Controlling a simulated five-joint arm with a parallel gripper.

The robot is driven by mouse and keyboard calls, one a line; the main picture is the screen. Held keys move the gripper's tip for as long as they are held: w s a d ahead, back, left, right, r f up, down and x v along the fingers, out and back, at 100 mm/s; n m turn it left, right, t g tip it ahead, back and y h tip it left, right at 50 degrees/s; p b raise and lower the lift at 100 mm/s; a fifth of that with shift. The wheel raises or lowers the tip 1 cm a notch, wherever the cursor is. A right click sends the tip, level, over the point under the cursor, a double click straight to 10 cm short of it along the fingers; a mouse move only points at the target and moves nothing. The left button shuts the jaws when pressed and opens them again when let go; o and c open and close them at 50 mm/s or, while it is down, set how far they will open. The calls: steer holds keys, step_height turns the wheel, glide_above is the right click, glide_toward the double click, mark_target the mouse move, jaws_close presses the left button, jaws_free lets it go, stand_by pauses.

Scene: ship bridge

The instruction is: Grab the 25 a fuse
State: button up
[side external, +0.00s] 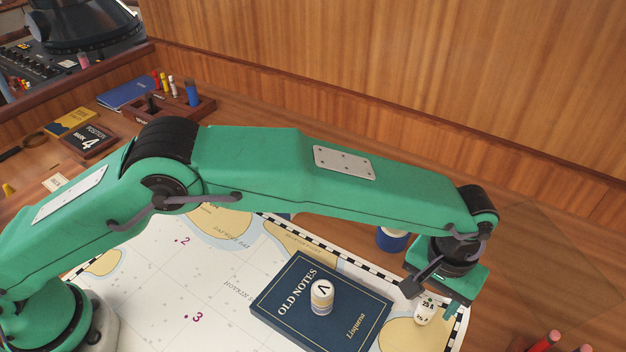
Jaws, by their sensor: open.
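The 25 A fuse (424,314) is a small white cylinder with dark "25 A" lettering. It stands on the chart near its right edge, to the right of the blue book. My gripper (436,297) is open and points down right over the fuse. One finger shows at the fuse's left and one at its right. The fuse's top is partly hidden by the gripper, and I cannot tell whether the fingers touch it.
A blue and white round object (391,240) is behind the gripper. Red cylinders (545,341) lie at the lower right.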

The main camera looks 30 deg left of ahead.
mark_target(428, 305)
steer(key=shift+s+d+f, duration=0.1)
steer(key=shift+f, duration=2.2)
steer(key=c, duration=1.1)
